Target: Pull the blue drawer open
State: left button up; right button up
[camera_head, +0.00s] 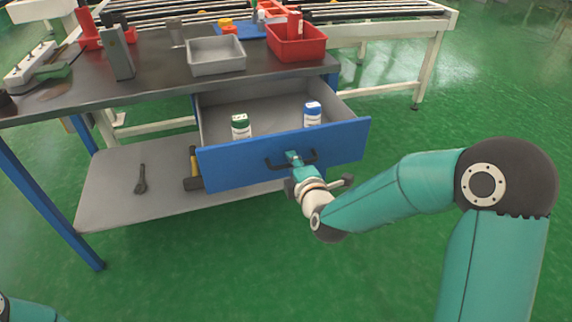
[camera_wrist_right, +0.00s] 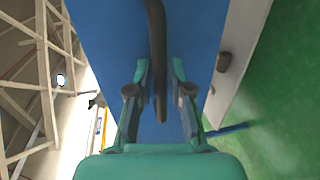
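The blue drawer (camera_head: 235,165) under the workbench stands pulled out, its grey inside showing. Its dark bar handle (camera_head: 276,164) is on the middle of the front. My right gripper (camera_head: 293,158) is at the handle. In the right wrist view, the handle (camera_wrist_right: 157,60) runs between the two fingers of my right gripper (camera_wrist_right: 160,70), with blue drawer front showing on both sides of it, so the fingers look apart around the bar. My left gripper is out of view; only a bit of my left arm shows at the lower left.
In the drawer stand a green-capped bottle (camera_head: 240,126) and a blue-capped bottle (camera_head: 312,114). A grey tray (camera_head: 216,66) and a red bin (camera_head: 296,51) sit on the bench top. A hammer (camera_head: 193,183) and a wrench (camera_head: 141,180) lie on the lower shelf. Green floor in front is clear.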

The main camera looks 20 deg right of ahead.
jog(key=shift+o, duration=1)
jog(key=shift+a, duration=0.2)
jog(key=shift+s, duration=0.1)
jog(key=v, duration=0.7)
jog(key=shift+s, duration=0.15)
